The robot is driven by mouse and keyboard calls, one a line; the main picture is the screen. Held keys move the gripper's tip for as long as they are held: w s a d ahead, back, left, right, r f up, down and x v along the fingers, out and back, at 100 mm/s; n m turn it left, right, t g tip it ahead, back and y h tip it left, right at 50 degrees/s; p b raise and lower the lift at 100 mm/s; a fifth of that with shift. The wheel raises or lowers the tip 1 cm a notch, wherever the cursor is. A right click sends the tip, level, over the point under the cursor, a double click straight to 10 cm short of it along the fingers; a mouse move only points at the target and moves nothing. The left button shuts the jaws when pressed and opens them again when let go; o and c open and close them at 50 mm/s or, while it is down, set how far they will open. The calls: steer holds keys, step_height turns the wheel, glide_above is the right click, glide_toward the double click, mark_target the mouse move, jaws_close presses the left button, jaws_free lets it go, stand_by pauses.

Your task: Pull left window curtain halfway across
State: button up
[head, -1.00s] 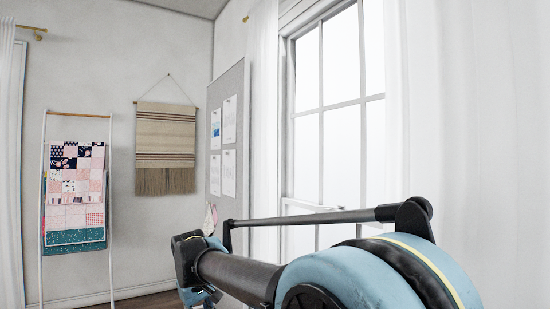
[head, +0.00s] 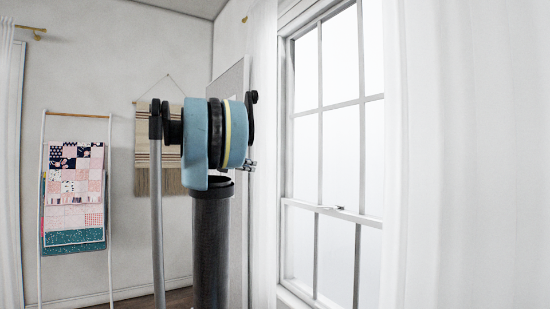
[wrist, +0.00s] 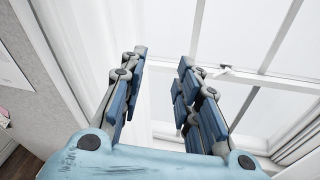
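The left window curtain (head: 263,150) is a narrow white sheer panel hanging at the left side of the window (head: 338,150) in the head view. In the wrist view the curtain (wrist: 95,35) hangs in pale vertical folds at the left and middle, beyond my fingers. My gripper (wrist: 163,62) is open, its two blue-padded fingers apart, with nothing visibly held between them. The curtain's edge and the window frame show behind the fingers. I cannot tell if a finger touches the cloth. In the head view my raised arm hides most of the gripper.
The right curtain (head: 470,150) hangs full length at the right. A grey pinboard (head: 232,85) is on the wall left of the curtain, partly behind my arm. A woven hanging (head: 145,125) and a quilt ladder (head: 75,190) stand farther left.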

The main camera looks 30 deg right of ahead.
steer(key=w+d+r+n+h, duration=0.2)
steer(key=w+d+r+n, duration=0.1)
steer(key=w+r, duration=0.15)
steer(key=w+d, duration=0.3)
steer(key=d, duration=1.3)
steer(key=shift+w+d+r, duration=0.15)
steer(key=shift+d+r, duration=0.05)
steer(key=shift+r, duration=0.2)
jaws_close()
